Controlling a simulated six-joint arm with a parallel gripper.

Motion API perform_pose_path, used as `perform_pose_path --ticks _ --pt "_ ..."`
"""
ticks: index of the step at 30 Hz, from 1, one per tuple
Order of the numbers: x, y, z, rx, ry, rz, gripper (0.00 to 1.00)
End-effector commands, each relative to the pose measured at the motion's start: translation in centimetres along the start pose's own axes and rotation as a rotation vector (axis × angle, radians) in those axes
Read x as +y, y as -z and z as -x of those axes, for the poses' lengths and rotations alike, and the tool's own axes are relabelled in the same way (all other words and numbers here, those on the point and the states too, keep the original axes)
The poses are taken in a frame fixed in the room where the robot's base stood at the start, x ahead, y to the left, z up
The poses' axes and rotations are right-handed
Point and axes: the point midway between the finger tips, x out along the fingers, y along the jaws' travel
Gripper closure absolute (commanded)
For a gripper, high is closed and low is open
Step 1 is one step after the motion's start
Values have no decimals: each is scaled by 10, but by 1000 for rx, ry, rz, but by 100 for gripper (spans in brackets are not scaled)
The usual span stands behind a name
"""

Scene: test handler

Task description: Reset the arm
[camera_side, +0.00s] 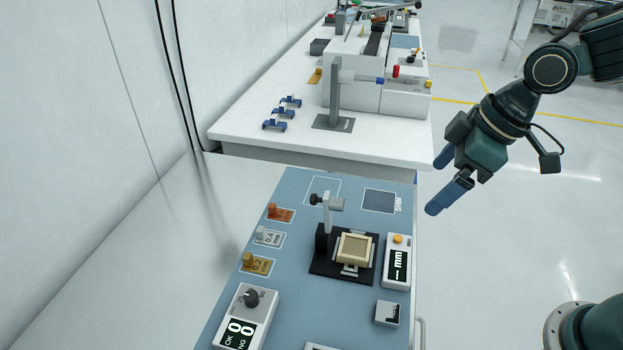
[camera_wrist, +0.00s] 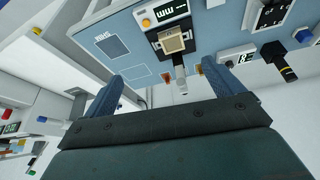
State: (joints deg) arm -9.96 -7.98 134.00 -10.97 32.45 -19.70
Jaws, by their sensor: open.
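My gripper (camera_side: 438,182) hangs in the air to the right of the blue work mat (camera_side: 300,300), with its two blue fingers spread and nothing between them. In the wrist view, my gripper (camera_wrist: 165,88) also shows its fingers apart and empty. The test fixture (camera_side: 322,262), a black base with a grey clamp lever, stands on the mat. A tan square block (camera_side: 354,247) sits in it. The block also shows in the wrist view (camera_wrist: 173,42), beyond the fingers. My gripper is clear of the fixture and touches nothing.
Orange, grey and yellow shims (camera_side: 257,264) lie along the mat's left side. A dark SHIM square (camera_side: 379,201) is at its far right. A display box (camera_side: 397,262) and an OK/NG dial box (camera_side: 243,318) stand nearby. A white bench (camera_side: 240,128) with machines is behind. Open floor lies right.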

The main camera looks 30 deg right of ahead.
Motion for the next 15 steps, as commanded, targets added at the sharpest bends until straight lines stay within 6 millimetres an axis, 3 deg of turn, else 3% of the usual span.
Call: perform_pose_path --ticks 6,15 --pt "9 -29 42 17 -82 -149 7" --pt "10 -77 89 46 -182 -371 7"
